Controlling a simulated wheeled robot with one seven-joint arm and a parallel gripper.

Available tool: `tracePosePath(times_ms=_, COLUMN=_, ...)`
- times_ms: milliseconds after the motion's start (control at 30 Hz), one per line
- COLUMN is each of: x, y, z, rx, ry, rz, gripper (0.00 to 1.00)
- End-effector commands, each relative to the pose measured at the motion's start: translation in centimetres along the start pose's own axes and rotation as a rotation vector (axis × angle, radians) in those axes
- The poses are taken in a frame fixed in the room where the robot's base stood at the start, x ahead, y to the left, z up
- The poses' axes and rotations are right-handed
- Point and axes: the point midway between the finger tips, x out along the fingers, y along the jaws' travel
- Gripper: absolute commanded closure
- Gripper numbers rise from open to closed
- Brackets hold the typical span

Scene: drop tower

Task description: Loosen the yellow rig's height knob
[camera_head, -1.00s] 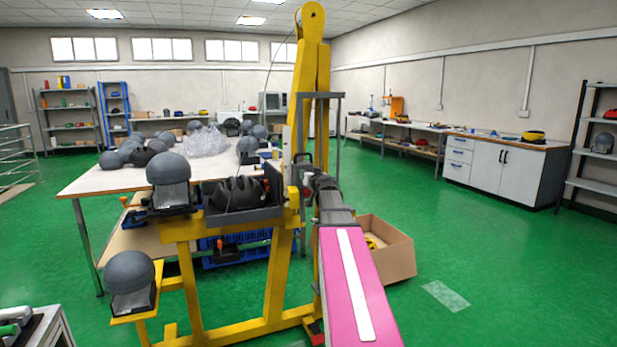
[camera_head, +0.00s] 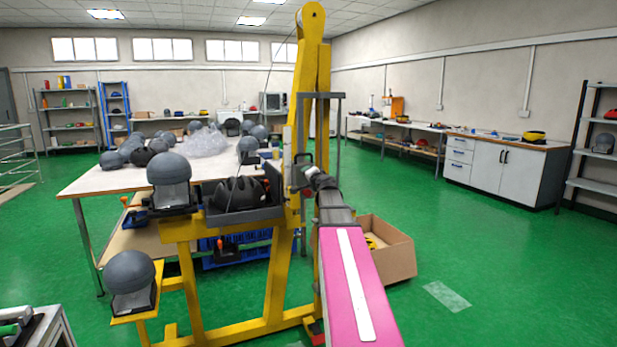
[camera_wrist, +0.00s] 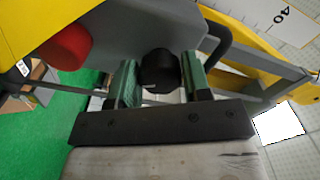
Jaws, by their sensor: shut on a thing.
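The yellow rig (camera_head: 276,282) stands in the middle of the head view, with a tall yellow mast. In the wrist view, a black knob (camera_wrist: 159,70) sits between the two green-padded fingers of my gripper (camera_wrist: 160,84). The gripper is shut on this knob, which is on a grey part of the rig. A red knob (camera_wrist: 62,46) is to the left of it, apart from my fingers. In the head view my gripper (camera_head: 304,166) is at the mast, and the black knob is hidden there.
A dark tray (camera_head: 258,214) with a black helmet (camera_head: 238,193) is on the rig, left of the mast. Grey headforms (camera_head: 169,170) stand on the rig's left side. A cardboard box (camera_head: 392,262) is on the floor to the right.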

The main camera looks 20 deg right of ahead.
Motion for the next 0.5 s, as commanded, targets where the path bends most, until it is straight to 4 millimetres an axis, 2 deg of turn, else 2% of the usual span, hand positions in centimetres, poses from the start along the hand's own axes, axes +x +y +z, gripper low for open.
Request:
tracePosePath(times_ms=200, x=0.0, y=-0.06, z=-0.08, rx=0.195, ry=0.002, rz=0.0, gripper=0.79)
tracePosePath(times_ms=500, x=-0.01, y=-0.09, z=-0.1, rx=0.396, ry=0.003, rz=0.0, gripper=0.79)
